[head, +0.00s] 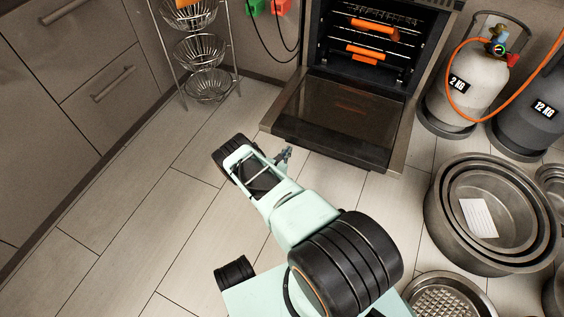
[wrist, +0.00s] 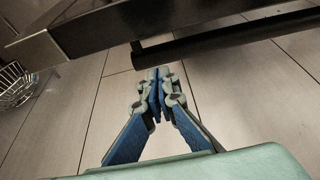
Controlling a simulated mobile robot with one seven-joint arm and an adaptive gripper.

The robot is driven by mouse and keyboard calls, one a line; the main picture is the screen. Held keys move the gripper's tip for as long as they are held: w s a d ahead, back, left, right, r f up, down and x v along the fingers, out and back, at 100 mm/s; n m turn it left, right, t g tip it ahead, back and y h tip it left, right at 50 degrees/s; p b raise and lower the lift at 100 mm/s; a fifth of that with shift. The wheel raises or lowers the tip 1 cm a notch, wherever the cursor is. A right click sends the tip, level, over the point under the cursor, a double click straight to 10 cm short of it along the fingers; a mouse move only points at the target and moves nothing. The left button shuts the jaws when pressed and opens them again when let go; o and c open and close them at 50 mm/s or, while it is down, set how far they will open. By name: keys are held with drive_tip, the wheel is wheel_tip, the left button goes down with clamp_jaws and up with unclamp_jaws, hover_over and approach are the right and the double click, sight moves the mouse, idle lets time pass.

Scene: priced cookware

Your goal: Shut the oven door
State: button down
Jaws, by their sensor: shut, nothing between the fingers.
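The oven (head: 365,50) stands at the top of the head view with its cavity exposed. Its door (head: 340,115) is hinged down and lies open, out over the floor. My gripper (head: 287,153) is shut and empty, just off the door's front left corner. In the wrist view my gripper (wrist: 157,80) points at the door, whose dark edge and bar (wrist: 220,40) cross the top of the picture. I cannot tell whether the fingertips touch it; a small gap seems to show.
A wire basket stand (head: 205,50) is left of the oven. Gas cylinders (head: 470,85) stand to its right. Large metal pans (head: 490,215) sit on the floor at the right. The tiled floor at the left is clear.

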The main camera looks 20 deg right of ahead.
drive_tip(key=shift+s+a+r, duration=0.1)
drive_tip(key=shift+a+r, duration=0.05)
drive_tip(key=shift+r, duration=1.9)
drive_tip(key=shift+r, duration=0.15)
